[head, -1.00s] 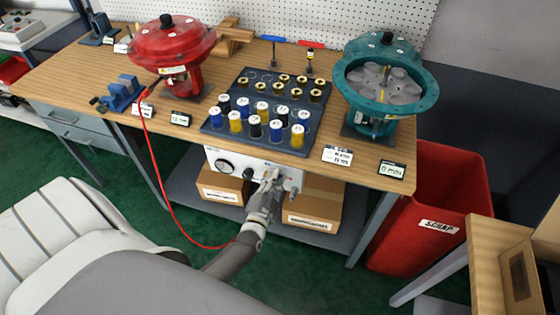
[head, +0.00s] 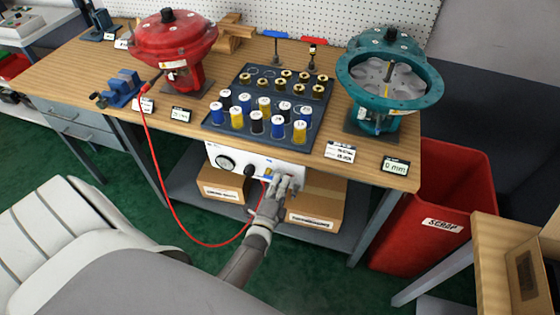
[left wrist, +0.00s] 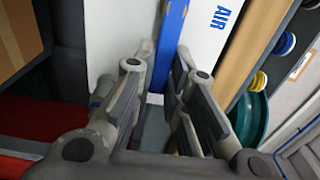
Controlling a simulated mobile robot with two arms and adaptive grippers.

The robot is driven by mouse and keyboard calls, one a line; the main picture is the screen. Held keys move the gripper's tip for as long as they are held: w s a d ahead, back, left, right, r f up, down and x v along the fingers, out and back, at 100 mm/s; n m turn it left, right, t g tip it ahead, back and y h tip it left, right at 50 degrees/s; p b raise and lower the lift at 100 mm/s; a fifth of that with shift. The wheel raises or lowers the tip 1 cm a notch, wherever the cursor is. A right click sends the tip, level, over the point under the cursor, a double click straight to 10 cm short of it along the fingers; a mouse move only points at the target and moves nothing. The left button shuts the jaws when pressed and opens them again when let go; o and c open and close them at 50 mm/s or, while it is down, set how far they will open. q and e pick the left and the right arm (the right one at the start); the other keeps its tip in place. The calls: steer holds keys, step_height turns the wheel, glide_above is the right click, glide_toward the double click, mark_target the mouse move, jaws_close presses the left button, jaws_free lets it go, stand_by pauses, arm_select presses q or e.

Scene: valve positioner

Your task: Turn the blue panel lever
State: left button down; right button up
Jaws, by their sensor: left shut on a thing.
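The blue lever (left wrist: 172,42) shows in the left wrist view as a long blue bar on the white panel, beside blue "AIR" lettering. My left gripper (left wrist: 163,82) has its fingers on either side of the bar and is shut on it. In the head view, the white panel (head: 232,152) hangs under the front edge of the bench, with a round gauge and a black knob. My left gripper (head: 281,184) is at the right part of the panel and hides most of the lever there. My right gripper is not in view.
The wooden bench (head: 75,72) carries a red actuator (head: 172,45), a teal actuator (head: 350,72) and a dark tray (head: 215,128) of coloured spools. Cardboard boxes (head: 316,207) stand on the shelf below. A red hose (head: 165,200) loops in front. A red scrap bin (head: 415,220) stands right.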

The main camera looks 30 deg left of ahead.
arm_select(q)
steer(key=shift+f, duration=0.15)
stand_by(0.3)
steer(key=c, duration=1.4)
jaws_free()
steer(key=shift+c, duration=0.2)
steer(key=v, duration=0.7)
steer(key=shift+s, duration=0.25)
steer(key=shift+d, duration=0.15)
